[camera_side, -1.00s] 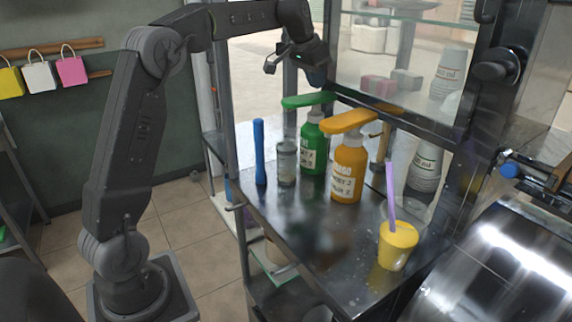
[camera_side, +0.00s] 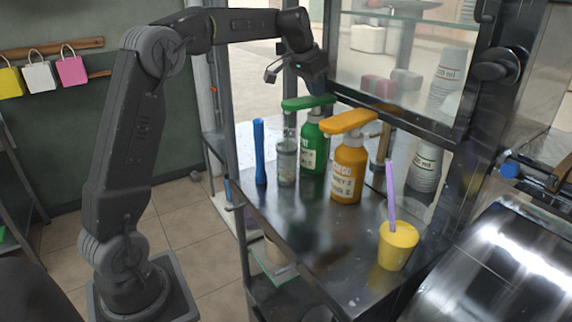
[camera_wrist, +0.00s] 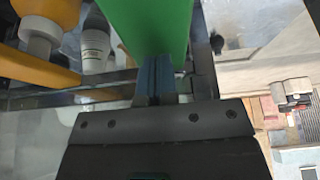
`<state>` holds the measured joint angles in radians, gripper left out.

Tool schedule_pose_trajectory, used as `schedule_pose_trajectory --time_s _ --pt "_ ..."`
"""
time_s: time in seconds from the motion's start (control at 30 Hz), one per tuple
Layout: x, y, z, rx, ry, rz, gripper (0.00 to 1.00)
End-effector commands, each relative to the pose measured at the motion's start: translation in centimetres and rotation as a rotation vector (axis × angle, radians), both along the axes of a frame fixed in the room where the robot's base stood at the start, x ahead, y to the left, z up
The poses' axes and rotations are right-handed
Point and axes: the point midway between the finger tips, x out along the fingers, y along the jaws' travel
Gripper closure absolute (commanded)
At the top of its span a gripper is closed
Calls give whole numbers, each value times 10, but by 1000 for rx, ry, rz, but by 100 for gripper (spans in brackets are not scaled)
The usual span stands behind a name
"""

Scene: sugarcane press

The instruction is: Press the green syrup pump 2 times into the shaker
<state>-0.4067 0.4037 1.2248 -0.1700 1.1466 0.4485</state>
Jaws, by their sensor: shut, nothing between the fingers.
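The green syrup pump bottle (camera_side: 313,152) stands upright on the metal counter, with its flat green pump head (camera_side: 308,102) on top. A clear grey shaker (camera_side: 287,163) stands just left of it, under the left end of the pump head. My gripper (camera_side: 317,86) is shut and empty, pointing down just above the green pump head. In the wrist view the shut fingertips (camera_wrist: 157,75) overlap the green pump head (camera_wrist: 150,25). Whether they touch it I cannot tell.
An orange pump bottle (camera_side: 348,170) stands close on the right of the green one. A blue stick (camera_side: 259,152) stands left of the shaker. A yellow cup (camera_side: 397,246) with a purple straw is at the front right. Stacked cups (camera_side: 426,166) stand behind.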

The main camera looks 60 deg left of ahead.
Motion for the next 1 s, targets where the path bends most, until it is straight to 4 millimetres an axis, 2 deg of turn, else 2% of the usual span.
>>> schedule_pose_trajectory --time_s 0.67,1.0 --pt "0 0 -25 -2 6 0 100" --pt "0 0 -21 -2 7 -1 100"
